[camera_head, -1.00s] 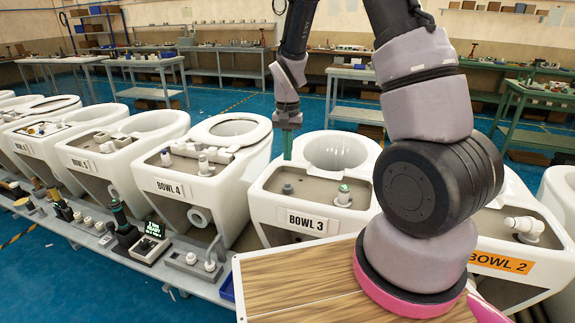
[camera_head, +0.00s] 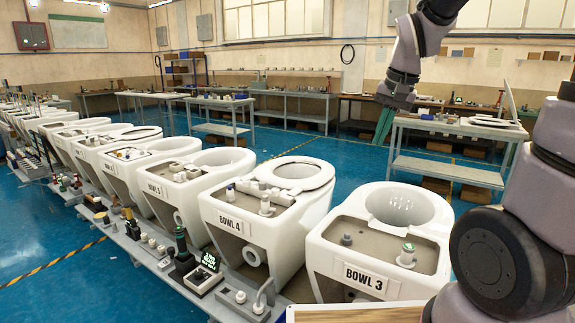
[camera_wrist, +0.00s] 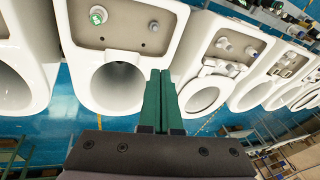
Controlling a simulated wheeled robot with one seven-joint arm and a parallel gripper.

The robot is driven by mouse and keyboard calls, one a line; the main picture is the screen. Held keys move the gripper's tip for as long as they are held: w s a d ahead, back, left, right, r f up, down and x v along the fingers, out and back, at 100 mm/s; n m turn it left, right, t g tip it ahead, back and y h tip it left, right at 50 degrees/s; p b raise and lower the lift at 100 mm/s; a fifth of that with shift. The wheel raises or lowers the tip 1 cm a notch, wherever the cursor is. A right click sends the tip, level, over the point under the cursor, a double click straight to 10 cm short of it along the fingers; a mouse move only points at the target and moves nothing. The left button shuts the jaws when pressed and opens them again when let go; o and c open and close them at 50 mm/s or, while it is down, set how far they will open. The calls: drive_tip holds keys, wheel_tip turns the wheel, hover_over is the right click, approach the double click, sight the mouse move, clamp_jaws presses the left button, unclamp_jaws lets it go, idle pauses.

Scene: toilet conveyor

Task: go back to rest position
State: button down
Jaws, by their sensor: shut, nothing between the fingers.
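My gripper (camera_head: 383,125) is raised in the head view, above and behind the bowl labelled BOWL 3 (camera_head: 330,268). Its green fingers point down, with the floor and a workbench behind them. In the wrist view the two green fingers (camera_wrist: 161,95) lie side by side, closed, with nothing between them. BOWL 3 has an open bowl, a grey fitting and a green-topped fitting on its deck; it also shows in the wrist view (camera_wrist: 165,50). My arm partly covers the head view's right side.
BOWL 4 (camera_head: 287,235), with a seat ring, stands left of BOWL 3, and more white bowls run off to the left. A low shelf (camera_head: 130,240) with small parts and a lit display runs in front. Workbenches (camera_head: 450,170) stand behind across blue floor.

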drive_tip(key=s+d+r+t, duration=0.2)
drive_tip(key=s+r+t, duration=0.2)
drive_tip(key=s+r, duration=0.4)
drive_tip(key=s, duration=0.4)
drive_tip(key=shift+s+r+n, duration=0.3)
drive_tip(key=shift+s+r, duration=0.05)
drive_tip(key=shift+r, duration=0.05)
drive_tip(key=shift+d, duration=0.1)
